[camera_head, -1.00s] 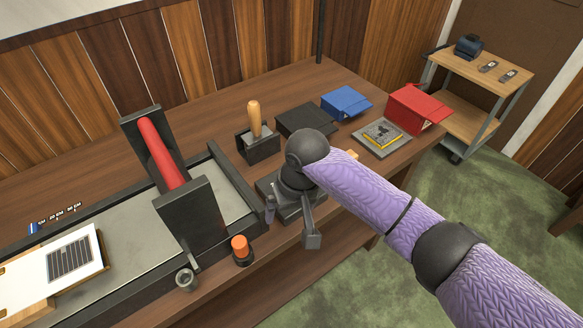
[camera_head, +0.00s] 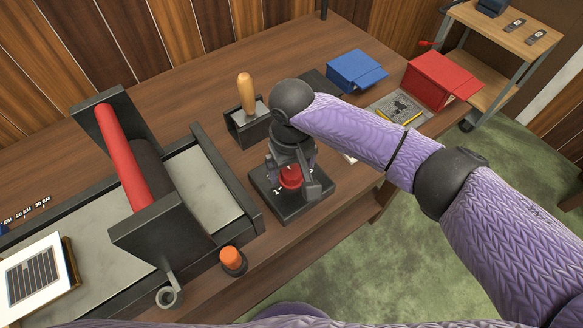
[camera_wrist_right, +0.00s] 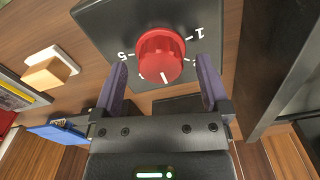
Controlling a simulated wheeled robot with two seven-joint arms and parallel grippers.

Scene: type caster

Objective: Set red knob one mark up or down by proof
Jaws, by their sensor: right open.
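The red knob (camera_head: 290,176) sits on a dark square plate (camera_head: 262,202) at the table's front edge. In the wrist view the knob (camera_wrist_right: 160,55) has a white pointer line facing the gripper, with a 5 at its left and a 1 at its upper right; other marks are hidden or unclear. My right gripper (camera_head: 293,168) points down over the knob. In the wrist view its open fingers (camera_wrist_right: 163,80) stand either side of the knob's near part, apart from it. A white sheet with dark stripes (camera_head: 35,280), perhaps the proof, lies at lower left. My left gripper is out of view.
A press with a red roller (camera_head: 122,160) stands left. An orange-topped button (camera_head: 232,258) is in front. A wooden-handled tool in a dark holder (camera_head: 240,130) stands behind the knob. Blue box (camera_head: 355,72) and red box (camera_head: 432,80) are right, beyond my arm.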

